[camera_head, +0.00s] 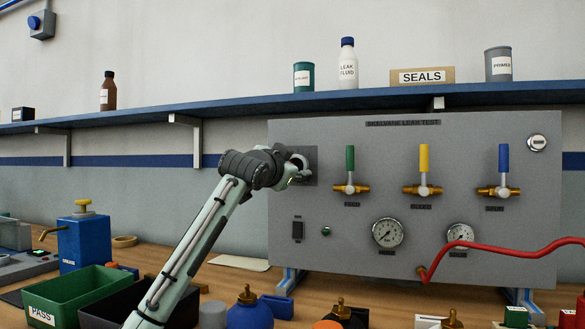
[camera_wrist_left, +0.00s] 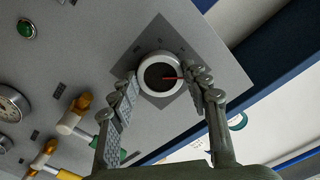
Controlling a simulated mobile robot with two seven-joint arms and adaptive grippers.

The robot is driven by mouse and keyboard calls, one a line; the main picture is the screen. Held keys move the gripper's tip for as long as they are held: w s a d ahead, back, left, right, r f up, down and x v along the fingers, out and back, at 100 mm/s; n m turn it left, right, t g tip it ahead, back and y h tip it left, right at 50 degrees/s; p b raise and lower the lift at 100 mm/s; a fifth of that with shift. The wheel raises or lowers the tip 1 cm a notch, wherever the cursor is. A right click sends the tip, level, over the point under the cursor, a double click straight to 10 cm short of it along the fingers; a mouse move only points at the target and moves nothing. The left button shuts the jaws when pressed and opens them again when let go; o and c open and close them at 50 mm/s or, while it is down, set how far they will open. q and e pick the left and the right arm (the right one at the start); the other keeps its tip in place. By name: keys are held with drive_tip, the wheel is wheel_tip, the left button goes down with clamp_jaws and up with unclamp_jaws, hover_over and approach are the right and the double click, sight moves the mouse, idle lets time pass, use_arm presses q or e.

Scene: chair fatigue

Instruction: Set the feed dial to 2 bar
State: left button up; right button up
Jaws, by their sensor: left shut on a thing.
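The feed dial (camera_wrist_left: 160,75) is a round knob with a white rim, a dark face and a red pointer, on a darker grey square plate of the panel. In the wrist view its pointer points to the right; the scale marks are too small to read. My left gripper (camera_wrist_left: 163,83) has one finger on each side of the dial and is shut on it. In the head view the left gripper (camera_head: 295,172) reaches the panel's left part and mostly hides the dial (camera_head: 301,160). My right gripper is not in view.
The grey leak test panel (camera_head: 350,265) carries green, yellow and blue valves, two gauges (camera_head: 388,233) and a red hose (camera_head: 500,247). A shelf (camera_head: 240,104) with bottles and cans runs above. Bins (camera_head: 70,295) and bottles crowd the bench below my left arm.

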use_arm(q)
drive_tip(key=o, duration=1.2)
drive_tip(key=shift+c, duration=0.2)
drive_tip(key=v, duration=1.2)
drive_tip(key=shift+w, duration=0.1)
drive_tip(key=x, duration=1.2)
